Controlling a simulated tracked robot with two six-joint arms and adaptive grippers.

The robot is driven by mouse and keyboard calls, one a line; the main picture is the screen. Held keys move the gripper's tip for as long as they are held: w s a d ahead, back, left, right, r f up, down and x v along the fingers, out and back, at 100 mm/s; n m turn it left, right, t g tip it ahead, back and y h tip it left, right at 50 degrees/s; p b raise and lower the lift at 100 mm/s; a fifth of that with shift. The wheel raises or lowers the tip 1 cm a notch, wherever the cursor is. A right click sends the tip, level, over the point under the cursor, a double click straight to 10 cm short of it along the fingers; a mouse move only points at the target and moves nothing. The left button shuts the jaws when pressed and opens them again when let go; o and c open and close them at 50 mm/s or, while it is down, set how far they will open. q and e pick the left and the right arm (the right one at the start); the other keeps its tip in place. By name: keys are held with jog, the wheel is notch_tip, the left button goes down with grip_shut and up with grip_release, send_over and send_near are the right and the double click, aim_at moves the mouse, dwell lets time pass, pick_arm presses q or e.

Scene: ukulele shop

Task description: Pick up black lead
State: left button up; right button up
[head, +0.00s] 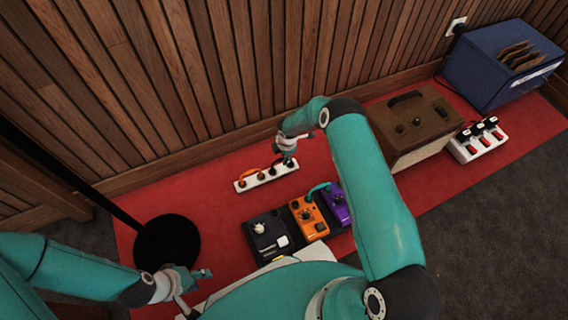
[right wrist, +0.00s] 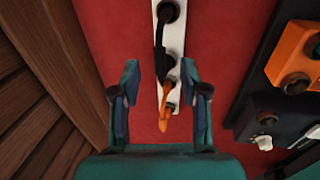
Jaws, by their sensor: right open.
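The black lead (right wrist: 160,38) lies along a white power strip (right wrist: 180,42), with its dark plug near the strip's middle, in the right wrist view. An orange lead (right wrist: 164,105) is plugged in nearer to me. My right gripper (right wrist: 167,92) is open and empty, with its fingers either side of the strip around the orange lead. In the head view my right gripper (head: 289,160) is over the right part of the power strip (head: 250,184) and hides some of it. My left gripper (head: 197,288) is at lower left, empty, its fingers apart.
A round black stand base (head: 166,243) is left.

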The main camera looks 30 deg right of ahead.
jog(key=f+b, duration=0.1)
jog(key=f, duration=0.2)
jog(key=w+f+b, duration=0.1)
jog(key=f, duration=0.1)
jog(key=shift+b, duration=0.35)
jog(key=shift+r, duration=0.1)
grip_shut()
